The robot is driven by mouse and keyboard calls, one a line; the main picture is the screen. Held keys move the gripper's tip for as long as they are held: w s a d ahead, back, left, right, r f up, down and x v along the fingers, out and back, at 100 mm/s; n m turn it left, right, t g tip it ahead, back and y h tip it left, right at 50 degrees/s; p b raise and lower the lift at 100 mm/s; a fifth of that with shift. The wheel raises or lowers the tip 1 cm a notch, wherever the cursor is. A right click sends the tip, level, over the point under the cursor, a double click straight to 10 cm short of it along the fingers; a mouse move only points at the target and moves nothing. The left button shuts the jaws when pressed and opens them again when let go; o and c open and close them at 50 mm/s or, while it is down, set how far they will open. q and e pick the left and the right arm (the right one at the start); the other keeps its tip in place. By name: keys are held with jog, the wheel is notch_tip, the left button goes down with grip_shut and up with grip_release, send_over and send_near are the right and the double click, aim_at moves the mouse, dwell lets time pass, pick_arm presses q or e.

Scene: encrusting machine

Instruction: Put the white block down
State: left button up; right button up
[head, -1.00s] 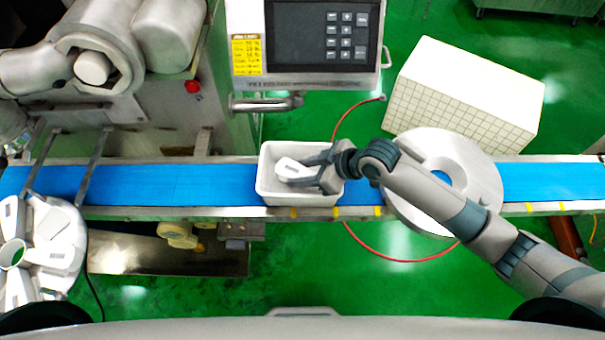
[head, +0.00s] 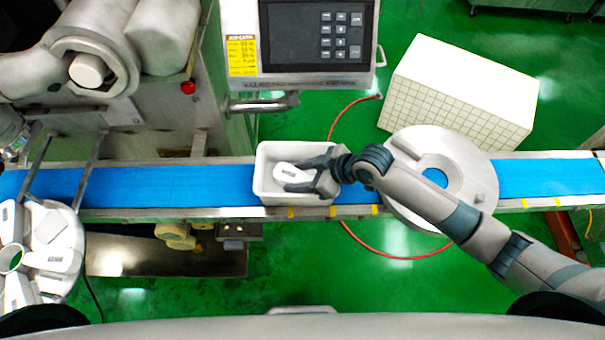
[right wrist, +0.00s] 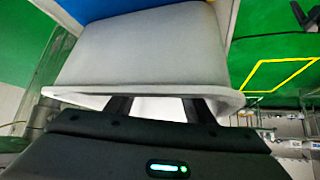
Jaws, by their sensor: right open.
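The white block (head: 289,173) lies inside a white bin (head: 262,187) on the blue conveyor. My right gripper (head: 305,174) reaches into the bin from the right. Its jaws are open, with one finger on each side of the block's right end. In the right wrist view, a white surface, likely the block (right wrist: 158,108), shows between the two dark fingers, and the pale bin wall (right wrist: 145,50) fills the upper middle. The block's underside is hidden. My left gripper is not in view.
The blue conveyor (head: 180,187) runs across the scene. A round grey-white disc (head: 462,155) is right of the bin under my right arm. A control panel (head: 320,35) stands behind the bin. A round holder with white blocks (head: 60,225) is at the left.

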jog(key=shift+r, duration=0.15)
jog(key=b+v, duration=0.2)
jog(key=v, duration=1)
dwell(0.6)
